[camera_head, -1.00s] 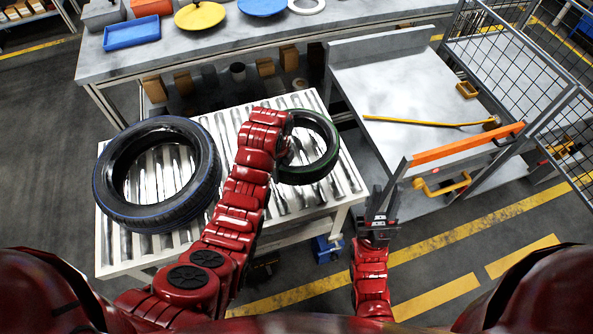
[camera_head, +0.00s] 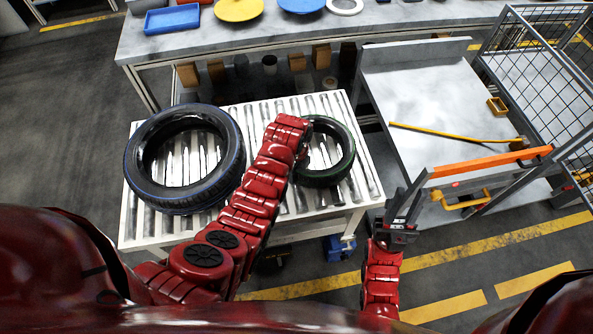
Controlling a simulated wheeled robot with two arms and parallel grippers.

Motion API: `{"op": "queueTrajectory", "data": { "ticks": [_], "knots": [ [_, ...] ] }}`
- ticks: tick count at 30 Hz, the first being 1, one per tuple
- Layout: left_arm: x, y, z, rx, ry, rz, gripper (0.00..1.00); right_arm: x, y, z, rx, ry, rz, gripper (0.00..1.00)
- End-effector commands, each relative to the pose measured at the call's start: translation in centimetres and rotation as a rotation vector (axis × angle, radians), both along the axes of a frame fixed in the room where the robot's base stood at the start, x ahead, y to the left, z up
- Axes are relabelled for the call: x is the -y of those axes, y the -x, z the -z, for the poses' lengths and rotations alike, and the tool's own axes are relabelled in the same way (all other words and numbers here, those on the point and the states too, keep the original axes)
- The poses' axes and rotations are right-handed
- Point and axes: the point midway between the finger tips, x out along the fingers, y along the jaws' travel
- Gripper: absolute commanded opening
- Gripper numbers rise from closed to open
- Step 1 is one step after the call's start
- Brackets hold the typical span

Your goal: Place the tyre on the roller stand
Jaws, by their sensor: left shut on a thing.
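The roller stand (camera_head: 128,225) is a white-framed table with metal rollers. A large black tyre with a blue line (camera_head: 232,170) lies flat on its left part. A smaller black tyre with a green line (camera_head: 345,165) lies on or just above its right part; I cannot tell if it touches the rollers. My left gripper (camera_head: 302,150) is shut on the smaller tyre's left rim, its fingers mostly hidden by my arm. My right gripper (camera_head: 402,205) is open and empty, right of the stand, with its fingers pointing up.
A grey workbench (camera_head: 200,42) runs behind, with a blue tray (camera_head: 172,19) and coloured discs on top. To the right stands a cart (camera_head: 430,95) with a yellow bar (camera_head: 450,136), an orange rail (camera_head: 490,160) and wire mesh. The floor at left is clear.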

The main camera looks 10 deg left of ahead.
Motion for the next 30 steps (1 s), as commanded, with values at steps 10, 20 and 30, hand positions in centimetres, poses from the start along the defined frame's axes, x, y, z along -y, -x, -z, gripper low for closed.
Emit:
{"op": "queueTrajectory", "data": {
  "ticks": [10,20,30],
  "knots": [
    [0.0,-0.1,0.0,0.002,0.001,0.000,0.79,0.0,0.0,0.1,0.000,0.000,0.000,0.31],
    [0.0,-0.2,-1.1,0.004,0.001,-0.001,0.79,0.0,0.0,0.6,0.000,0.000,0.000,0.31],
    [0.0,0.0,-9.1,0.000,-0.001,0.001,0.79,0.0,0.0,-1.2,0.000,0.000,0.000,0.31]
  ]
}}
